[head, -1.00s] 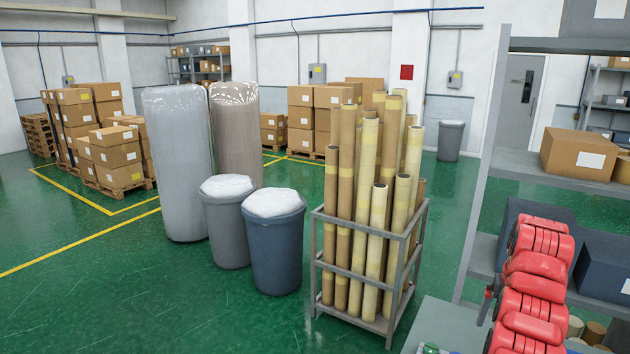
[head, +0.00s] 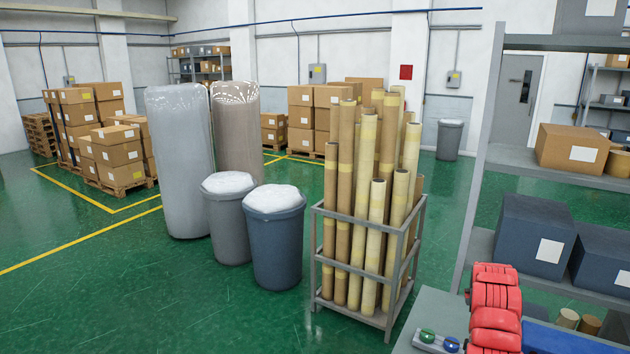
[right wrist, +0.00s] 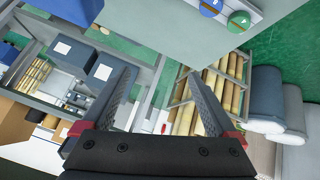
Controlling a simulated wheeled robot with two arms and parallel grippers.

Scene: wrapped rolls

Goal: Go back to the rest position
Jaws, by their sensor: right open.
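My right arm shows as red links at the bottom right of the head view. Its gripper (right wrist: 158,85) shows in the right wrist view, with two dark fingers spread apart and nothing between them. My left gripper is not in view. Two tall wrapped rolls, one grey (head: 180,165) and one brown (head: 236,140), stand upright on the green floor, well away from my arm.
A metal rack (head: 345,270) holds several long rolls. Two bins (head: 230,225) (head: 277,250) stand beside it. A grey table (head: 430,310) with green and blue knobs is at the bottom. Shelving (head: 480,190) with dark boxes (head: 535,235) rises at the right.

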